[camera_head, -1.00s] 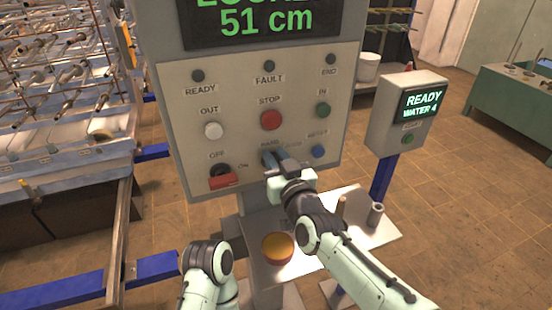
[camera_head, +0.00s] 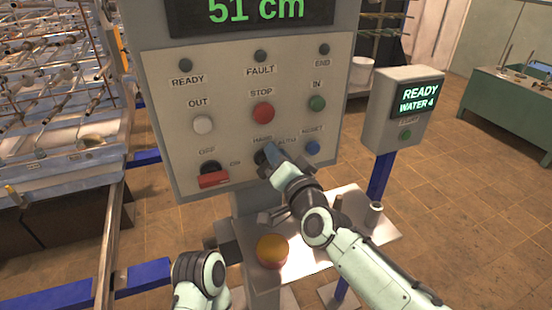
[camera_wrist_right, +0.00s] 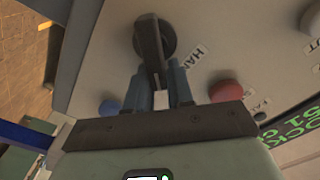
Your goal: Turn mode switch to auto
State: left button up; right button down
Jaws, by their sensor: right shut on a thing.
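The mode switch (camera_head: 260,157) is a dark round knob with a bar handle, low on the grey control panel (camera_head: 160,100), under the red stop button. Labels HAND and AUTO stand above it. My right gripper (camera_head: 270,154) is at the knob and covers much of it in the head view. In the right wrist view, the two fingers (camera_wrist_right: 158,90) are closed on the end of the dark bar handle (camera_wrist_right: 151,42); the HAND label lies to its right. Which label the handle points to is hard to tell. Of my left arm only a link shows, at bottom left.
Close by are the red stop button (camera_head: 263,113), blue reset button (camera_head: 312,147) and red off/on switch (camera_head: 213,178). Below is a shelf (camera_head: 350,250) with a yellow-orange dome (camera_head: 272,250). A READY box (camera_head: 385,120) stands at right.

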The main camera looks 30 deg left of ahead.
pick_arm(q)
jog(key=shift+w+f+b, duration=0.2)
jog(key=shift+f+b, duration=0.25)
pick_arm(e)
jog(key=shift+w+d+f+m, duration=0.1)
jog(key=shift+f+m, duration=0.1)
jog(key=shift+m, duration=0.55)
jog(key=shift+w+d+f+m, duration=0.1)
jog(key=shift+f+m, duration=0.05)
jog(key=shift+m, duration=0.6)
pick_arm(q)
jog(key=shift+w, duration=0.1)
jog(key=shift+a, duration=0.1)
pick_arm(e)
jog(key=c, duration=1.1)
grip_release()
pick_arm(q)
jog(key=w+a+f+t+y+b, duration=0.1)
jog(key=w+a+f+t+b, duration=0.1)
jog(key=w, duration=0.5)
jog(key=shift+a+f+n+t+b, duration=0.3)
jog(key=shift+a+f+b, duration=0.35)
jog(key=shift+f+b, duration=0.95)
pick_arm(e)
jog(key=shift+v, duration=6.7)
pick_arm(q)
jog(key=shift+f, duration=0.25)
pick_arm(e)
jog(key=shift+a, duration=0.15)
